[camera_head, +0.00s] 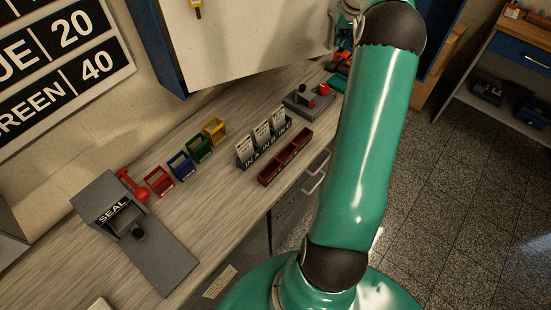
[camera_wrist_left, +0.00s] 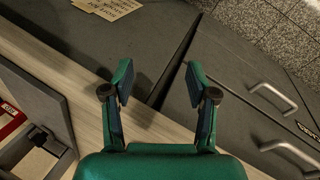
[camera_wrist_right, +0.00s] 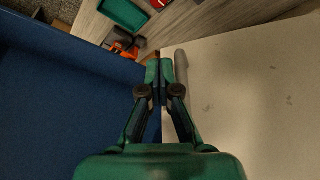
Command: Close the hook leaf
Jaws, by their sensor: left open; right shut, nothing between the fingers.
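The hook leaf (camera_head: 255,40) is a large pale panel at the top of the head view, standing out over the bench. A yellow tag (camera_head: 197,7) hangs on its face at the upper left. My right gripper (camera_head: 347,14) is at the leaf's right end, partly hidden by my arm. In the right wrist view its fingers (camera_wrist_right: 160,78) are shut and empty, beside a grey upright bar (camera_wrist_right: 181,68) on the pale leaf (camera_wrist_right: 245,90). Whether they touch it I cannot tell. My left gripper (camera_wrist_left: 158,82) is open and empty above the bench edge.
A blue panel (camera_wrist_right: 60,85) fills the left of the right wrist view. The bench (camera_head: 215,205) holds a grey SEAL device (camera_head: 145,240), several coloured holders (camera_head: 185,163), a card rack (camera_head: 263,145) and a dark red tray (camera_head: 285,157). Drawers with handles (camera_head: 317,172) front the bench.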

